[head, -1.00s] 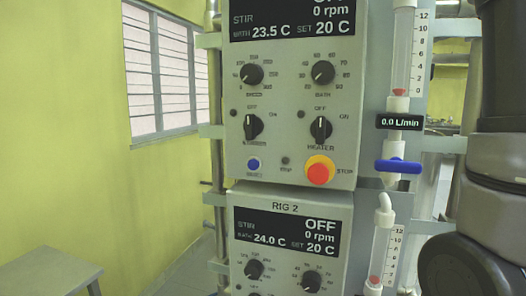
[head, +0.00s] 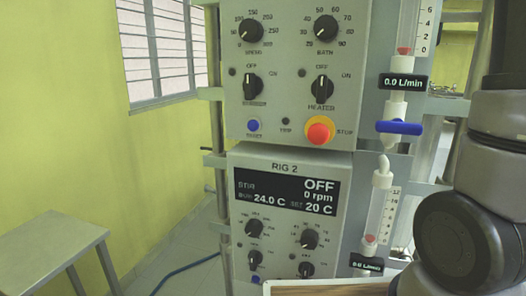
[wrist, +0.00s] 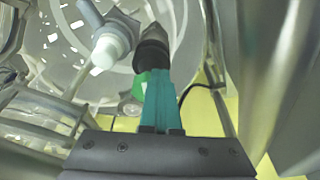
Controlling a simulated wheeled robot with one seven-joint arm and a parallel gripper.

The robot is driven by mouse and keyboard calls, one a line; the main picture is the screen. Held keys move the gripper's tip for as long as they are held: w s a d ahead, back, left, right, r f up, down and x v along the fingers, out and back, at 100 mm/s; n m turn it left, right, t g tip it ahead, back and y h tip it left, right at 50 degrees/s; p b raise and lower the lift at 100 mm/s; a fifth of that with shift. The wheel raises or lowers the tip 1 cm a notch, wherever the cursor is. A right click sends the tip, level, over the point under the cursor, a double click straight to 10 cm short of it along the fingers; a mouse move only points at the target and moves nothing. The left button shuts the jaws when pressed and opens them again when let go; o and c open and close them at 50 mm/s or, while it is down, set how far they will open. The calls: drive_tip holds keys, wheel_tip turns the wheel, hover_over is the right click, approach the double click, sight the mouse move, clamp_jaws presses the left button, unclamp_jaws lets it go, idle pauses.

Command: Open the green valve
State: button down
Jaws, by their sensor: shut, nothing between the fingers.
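A bright green part (wrist: 139,86), which looks like the green valve's handle, shows in the wrist view. It is partly hidden behind my gripper (wrist: 160,76). The teal fingers are together with nothing between them. The fingertips are beside or in front of the green part; I cannot tell whether they touch it. A dark fitting (wrist: 152,50) is just above the fingertips. The head view shows no green valve and no gripper, only my arm at the right.
In the wrist view, a white cylinder (wrist: 110,48) is left of the fingertips and a black cable (wrist: 190,92) is to their right. In the head view, a blue valve (head: 399,127) sits right of the control panels (head: 290,170). A grey table (head: 55,236) stands at left.

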drive_tip(key=shift+w+d, duration=0.1)
drive_tip(key=shift+d, duration=0.1)
drive_tip(key=shift+w+d, duration=0.75)
drive_tip(key=shift+d, duration=0.05)
drive_tip(key=shift+w, duration=0.15)
idle(0.5)
drive_tip(key=shift+d, duration=0.15)
drive_tip(key=w+a+v, duration=0.1)
drive_tip(key=v, duration=0.4)
drive_tip(key=shift+s+d+r, duration=0.25)
drive_tip(key=shift+d+r, duration=0.15)
drive_tip(key=shift+r, duration=0.15)
